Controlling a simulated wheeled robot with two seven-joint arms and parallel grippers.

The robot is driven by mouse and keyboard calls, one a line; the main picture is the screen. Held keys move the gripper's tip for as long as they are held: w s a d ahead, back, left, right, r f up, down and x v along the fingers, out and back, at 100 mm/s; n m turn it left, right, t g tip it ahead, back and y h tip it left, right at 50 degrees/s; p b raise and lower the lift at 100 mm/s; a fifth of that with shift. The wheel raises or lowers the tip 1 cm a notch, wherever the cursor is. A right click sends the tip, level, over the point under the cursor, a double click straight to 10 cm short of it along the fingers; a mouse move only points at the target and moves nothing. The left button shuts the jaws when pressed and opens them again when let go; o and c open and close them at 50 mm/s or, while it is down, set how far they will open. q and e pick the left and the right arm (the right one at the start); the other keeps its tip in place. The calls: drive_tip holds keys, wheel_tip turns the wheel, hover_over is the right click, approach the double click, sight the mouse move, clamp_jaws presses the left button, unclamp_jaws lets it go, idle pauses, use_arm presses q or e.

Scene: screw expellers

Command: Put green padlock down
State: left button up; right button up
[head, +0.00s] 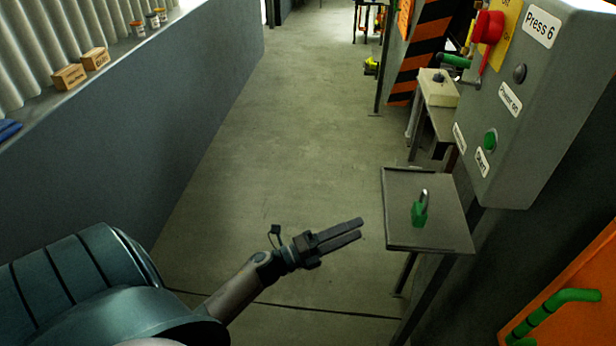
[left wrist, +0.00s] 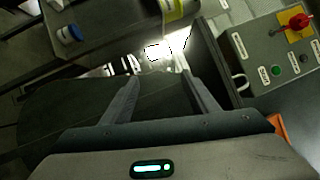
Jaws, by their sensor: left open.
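The green padlock (head: 419,214) stands upright on a small grey side table (head: 398,184), its metal shackle pointing up. My left gripper (head: 361,229) is left of the table in the head view, apart from the padlock. Its two fingers are parallel with a gap between them, and nothing is held. In the left wrist view the open fingers (left wrist: 162,84) have no object between them. I cannot clearly make out the padlock there. My right gripper is not in view.
A grey control box (head: 545,95) with a red switch and green button stands above and right of the table. An orange panel (head: 575,290) with a green handle is at lower right. A ledge (head: 100,75) with small boxes runs along the left wall. The middle floor is clear.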

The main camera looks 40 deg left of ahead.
use_arm(q)
drive_tip(key=s+d+f+n+g+y, duration=0.15)
drive_tip(key=s+f+n+y, duration=0.3)
drive_tip(key=f+n, duration=0.65)
drive_tip(key=s+d+f+n+g+y, duration=0.1)
drive_tip(key=s+f+n+g+y, duration=0.3)
drive_tip(key=f, duration=1.3)
drive_tip(key=s+d+f+n+g, duration=0.2)
drive_tip(key=s+d+f+n, duration=0.2)
drive_tip(key=s+f, duration=0.5)
drive_tip(key=s+d+f+n+g, duration=0.3)
drive_tip(key=s+d+f+n, duration=0.1)
drive_tip(key=s+f, duration=0.6)
drive_tip(key=s+d+h, duration=0.1)
drive_tip(key=s, duration=0.2)
drive_tip(key=shift+d+g, duration=0.15)
drive_tip(key=shift+g, duration=0.2)
drive_tip(key=shift+w, duration=0.1)
